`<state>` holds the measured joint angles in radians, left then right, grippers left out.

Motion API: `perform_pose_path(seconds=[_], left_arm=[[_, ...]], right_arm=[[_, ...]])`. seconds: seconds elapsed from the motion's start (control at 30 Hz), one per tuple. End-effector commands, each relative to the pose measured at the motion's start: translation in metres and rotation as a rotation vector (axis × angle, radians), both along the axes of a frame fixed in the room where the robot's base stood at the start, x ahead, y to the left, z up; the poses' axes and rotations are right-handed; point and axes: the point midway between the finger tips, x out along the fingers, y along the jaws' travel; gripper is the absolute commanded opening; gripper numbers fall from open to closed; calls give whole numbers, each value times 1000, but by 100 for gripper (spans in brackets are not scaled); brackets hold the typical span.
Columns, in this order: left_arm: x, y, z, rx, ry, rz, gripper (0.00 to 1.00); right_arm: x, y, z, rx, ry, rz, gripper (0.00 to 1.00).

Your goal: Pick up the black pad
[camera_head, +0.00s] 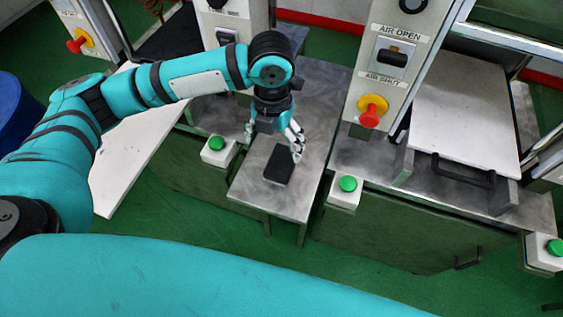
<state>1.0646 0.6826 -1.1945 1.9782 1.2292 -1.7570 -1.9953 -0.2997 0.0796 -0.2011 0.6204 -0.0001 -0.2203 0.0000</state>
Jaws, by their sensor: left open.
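The black pad (278,164) lies flat on a small grey metal table (246,188) near the middle of the head view. My left gripper (273,140) is above the pad's far end, pointing down, with its fingers spread apart. One finger is left of the pad and the other is near its right edge. The gripper looks empty. I cannot tell whether the right finger touches the pad. My right gripper is not in view.
White boxes with green buttons flank the table, one at left (219,151) and one at right (344,190). A control panel (393,62) with a red and yellow knob stands right of the gripper. A white plate with a black handle (462,171) lies further right.

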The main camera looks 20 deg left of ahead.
Motion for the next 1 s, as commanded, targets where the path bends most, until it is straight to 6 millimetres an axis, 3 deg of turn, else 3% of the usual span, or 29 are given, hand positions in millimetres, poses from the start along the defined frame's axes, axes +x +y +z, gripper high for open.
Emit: perform_pose_path(seconds=[0.1,0.23,0.47,0.8,1.0], left_arm=[[-1,0,-27,0,4,2,89],[0,0,-48,0,2,2,89],[1,-2,-63,-1,-1,1,89],[6,-9,-107,-1,0,1,89],[7,-9,-112,-1,-3,-1,89]], right_arm=[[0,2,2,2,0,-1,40],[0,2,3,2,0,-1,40],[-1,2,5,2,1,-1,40],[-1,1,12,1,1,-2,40],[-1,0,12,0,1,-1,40]])
